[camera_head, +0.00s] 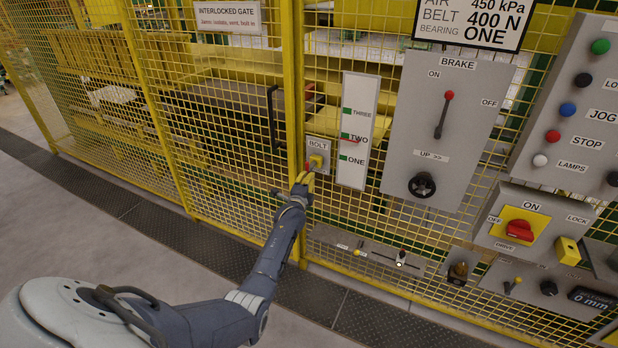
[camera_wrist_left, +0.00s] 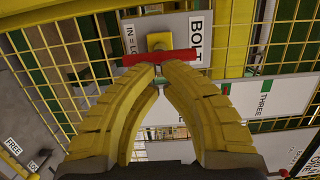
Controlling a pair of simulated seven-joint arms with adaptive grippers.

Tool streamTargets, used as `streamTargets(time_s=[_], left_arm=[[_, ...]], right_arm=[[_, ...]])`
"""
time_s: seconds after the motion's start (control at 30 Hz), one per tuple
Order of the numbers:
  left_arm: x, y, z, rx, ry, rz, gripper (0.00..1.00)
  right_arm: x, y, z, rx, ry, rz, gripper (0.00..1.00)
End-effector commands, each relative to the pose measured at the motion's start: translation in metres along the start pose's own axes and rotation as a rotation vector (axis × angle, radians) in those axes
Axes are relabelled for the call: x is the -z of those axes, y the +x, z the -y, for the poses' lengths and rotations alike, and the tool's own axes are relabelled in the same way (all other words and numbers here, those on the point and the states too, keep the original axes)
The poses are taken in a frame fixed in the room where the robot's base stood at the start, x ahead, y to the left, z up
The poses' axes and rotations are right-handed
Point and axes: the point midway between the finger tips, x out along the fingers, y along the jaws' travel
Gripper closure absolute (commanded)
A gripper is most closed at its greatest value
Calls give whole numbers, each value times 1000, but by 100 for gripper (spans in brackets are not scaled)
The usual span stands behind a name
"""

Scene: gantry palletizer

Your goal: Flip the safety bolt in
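The bolt plate, a grey panel labelled BOLT (camera_head: 318,144), is mounted on the yellow mesh fence beside the gate post. In the left wrist view the bolt has a red bar handle (camera_wrist_left: 165,57) lying across a yellow boss (camera_wrist_left: 160,41). The plate's lettering beside it reads "IN = LO", with the rest hidden. My left gripper (camera_head: 304,178) is at the bolt. In the left wrist view its yellow fingertips (camera_wrist_left: 158,68) come together right at the lower edge of the red bar; contact cannot be told for certain. The bar does not appear between the fingers. My right gripper is not in view.
The yellow gate post (camera_head: 293,80) stands just left of the bolt. A white ONE/TWO/THREE panel (camera_head: 357,103) and the grey BRAKE panel (camera_head: 467,80) are to the right. A low shelf with small levers (camera_head: 365,252) sits below. The floor in front is clear.

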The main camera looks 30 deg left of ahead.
Motion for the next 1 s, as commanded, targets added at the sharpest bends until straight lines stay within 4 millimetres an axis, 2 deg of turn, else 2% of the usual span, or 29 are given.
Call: streamTargets(time_s=[0.23, 0.7, 0.93, 1.0], left_arm=[[0, 10, 0, 0, -1, 1, 100], [0, 12, 0, 0, -1, 1, 100], [2, 34, 1, 0, -1, 4, 100], [-11, 41, 1, 0, 0, 19, 100]], right_arm=[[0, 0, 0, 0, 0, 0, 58], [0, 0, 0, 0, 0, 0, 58], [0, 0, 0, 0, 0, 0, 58], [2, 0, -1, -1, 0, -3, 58]])
